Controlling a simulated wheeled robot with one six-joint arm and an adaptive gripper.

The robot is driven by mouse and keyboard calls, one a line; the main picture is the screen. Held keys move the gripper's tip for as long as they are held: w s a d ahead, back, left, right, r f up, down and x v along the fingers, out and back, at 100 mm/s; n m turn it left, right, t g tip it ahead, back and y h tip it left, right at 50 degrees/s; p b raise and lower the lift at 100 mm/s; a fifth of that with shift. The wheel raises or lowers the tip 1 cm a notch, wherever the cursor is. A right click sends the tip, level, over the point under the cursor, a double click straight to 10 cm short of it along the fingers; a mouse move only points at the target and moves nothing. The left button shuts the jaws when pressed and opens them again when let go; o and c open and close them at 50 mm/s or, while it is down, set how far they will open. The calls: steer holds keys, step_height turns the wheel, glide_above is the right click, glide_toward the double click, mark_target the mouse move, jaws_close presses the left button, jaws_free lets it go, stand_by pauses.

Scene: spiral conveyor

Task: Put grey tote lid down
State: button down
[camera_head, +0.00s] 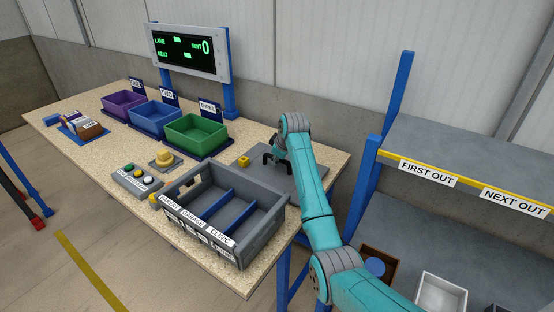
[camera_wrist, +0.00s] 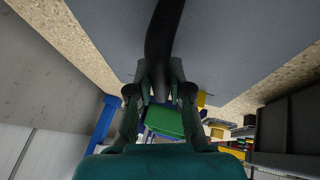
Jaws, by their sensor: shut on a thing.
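The grey tote lid (camera_head: 295,181) is a flat grey panel, level at the right end of the table behind the tote. It fills much of the wrist view (camera_wrist: 240,45), with a dark handle (camera_wrist: 165,35) across it. My gripper (camera_head: 273,157) is over the lid, with its fingers (camera_wrist: 160,88) shut on the dark handle. I cannot tell whether the lid touches the tabletop. The grey tote (camera_head: 262,247) stands open at the table's front edge, with blue dividers and labels for bakery, garage and clinic.
A yellow block (camera_head: 244,160) is beside the lid. Purple (camera_head: 122,105), blue (camera_head: 155,117) and green (camera_head: 195,134) bins line the back. A button box (camera_head: 137,180) and yellow button (camera_head: 165,158) are left of the tote. A shelf (camera_head: 465,155) stands right.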

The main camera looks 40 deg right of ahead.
steer(key=shift+f, duration=0.1)
steer(key=c, duration=1.1)
jaws_free()
steer(key=v, duration=1.2)
steer(key=shift+s, duration=0.1)
